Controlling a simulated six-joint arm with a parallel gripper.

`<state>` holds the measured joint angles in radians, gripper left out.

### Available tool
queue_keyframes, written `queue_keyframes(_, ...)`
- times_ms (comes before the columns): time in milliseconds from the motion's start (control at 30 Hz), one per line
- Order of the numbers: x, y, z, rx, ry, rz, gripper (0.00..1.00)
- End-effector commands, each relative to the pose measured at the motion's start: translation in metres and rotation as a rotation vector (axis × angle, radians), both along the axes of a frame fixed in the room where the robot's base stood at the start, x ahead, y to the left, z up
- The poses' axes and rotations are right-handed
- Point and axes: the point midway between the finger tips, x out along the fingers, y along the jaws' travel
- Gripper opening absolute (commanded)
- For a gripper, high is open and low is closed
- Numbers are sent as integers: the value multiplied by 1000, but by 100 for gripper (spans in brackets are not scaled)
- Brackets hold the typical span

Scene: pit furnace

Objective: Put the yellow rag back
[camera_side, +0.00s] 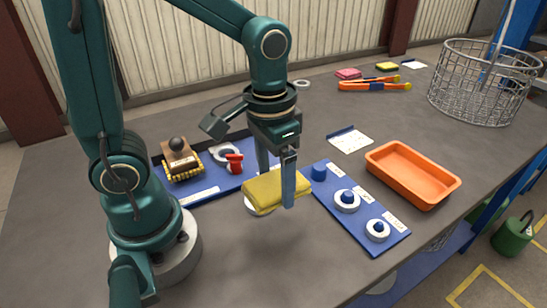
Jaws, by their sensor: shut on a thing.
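The yellow rag (268,192) is a folded, thick pad. My gripper (275,187) is shut on it, with one finger in front of it and the other behind.
On the blue mats stand a brush (180,158), a red-handled item (234,163) and white rings with blue knobs (347,200). An orange tray (412,175) is to the right. A wire basket (480,85) and folded cloths (348,73) are farther back. The front table is clear.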

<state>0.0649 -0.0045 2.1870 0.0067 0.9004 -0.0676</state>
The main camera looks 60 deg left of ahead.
Motion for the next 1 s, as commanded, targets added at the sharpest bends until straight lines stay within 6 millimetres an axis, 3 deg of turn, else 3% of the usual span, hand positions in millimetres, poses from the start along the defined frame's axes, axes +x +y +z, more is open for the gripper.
queue_keyframes(300,-5,-59,-36,2,6,-10,21)
queue_keyframes(500,-7,-83,-50,1,2,-4,21)
queue_keyframes(633,-7,-88,-55,1,2,0,21)
queue_keyframes(833,-8,-87,-82,3,6,1,21)
queue_keyframes(1000,-7,-87,-93,0,2,1,21)
